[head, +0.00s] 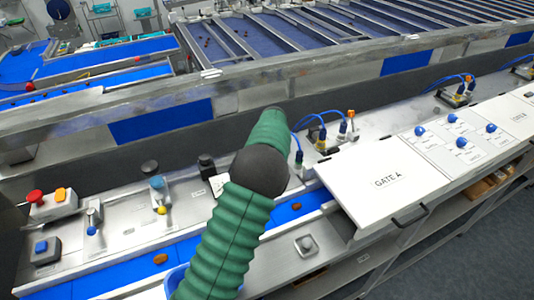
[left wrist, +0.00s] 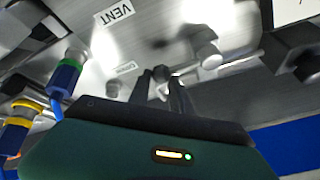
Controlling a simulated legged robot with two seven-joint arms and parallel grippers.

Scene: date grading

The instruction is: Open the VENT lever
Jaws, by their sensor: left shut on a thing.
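The VENT label (left wrist: 115,12) is at the top of the left wrist view, on a bright metal panel. A grey metal lever (left wrist: 205,50) with a rounded end is to its lower right, its thin shaft running down toward my left gripper (left wrist: 163,85). My left gripper's dark fingers are close together, shut on the lever's shaft; the exact contact is partly hidden. In the head view my green-sleeved arm covers the left gripper and the lever. My right gripper is in neither view.
A second small knob (left wrist: 113,88) with a small label sits left of the fingers. A blue-and-green fitting (left wrist: 66,75) with a hose is nearby. Red and orange buttons (head: 48,198) are far left.

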